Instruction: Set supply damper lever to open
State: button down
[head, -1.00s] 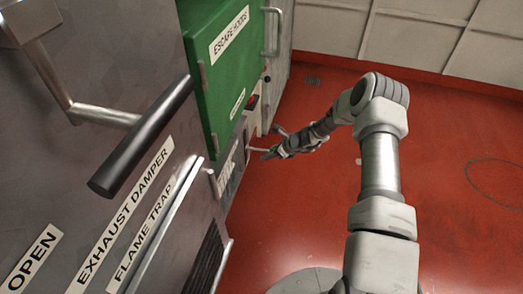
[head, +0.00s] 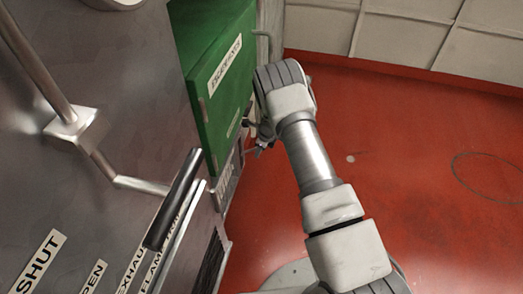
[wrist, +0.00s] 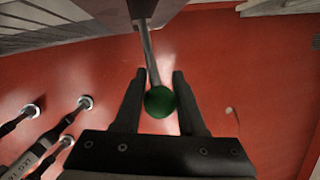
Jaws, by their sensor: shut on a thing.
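In the wrist view, a thin metal lever (wrist: 150,55) with a green ball knob (wrist: 160,101) runs down from a grey housing at the top. My gripper (wrist: 159,76) has its two dark fingers on either side of the lever and knob and is shut on it. No label naming this lever is readable there. In the head view, my gripper (head: 262,146) is small, beside the cabinet front just below the green box, and partly covered by my arm. The lever and knob cannot be made out in the head view.
A large cranked handle with a dark grip (head: 175,200) stands out at the left, near labels SHUT (head: 38,262) and EXHAUST. A green box (head: 215,85) hangs on the cabinet. Red floor is open at right.

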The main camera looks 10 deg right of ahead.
jog(key=shift+w+a+r, duration=0.15)
jog(key=shift+w+r, duration=0.1)
jog(key=shift+r, duration=0.4)
jog(key=c, duration=0.6)
grip_release()
jog(key=shift+o, duration=0.4)
jog(key=shift+s, duration=0.1)
jog(key=v, duration=0.7)
jog(key=shift+s+r+p, duration=0.1)
jog(key=shift+r+p, duration=0.05)
jog(key=shift+p, duration=0.2)
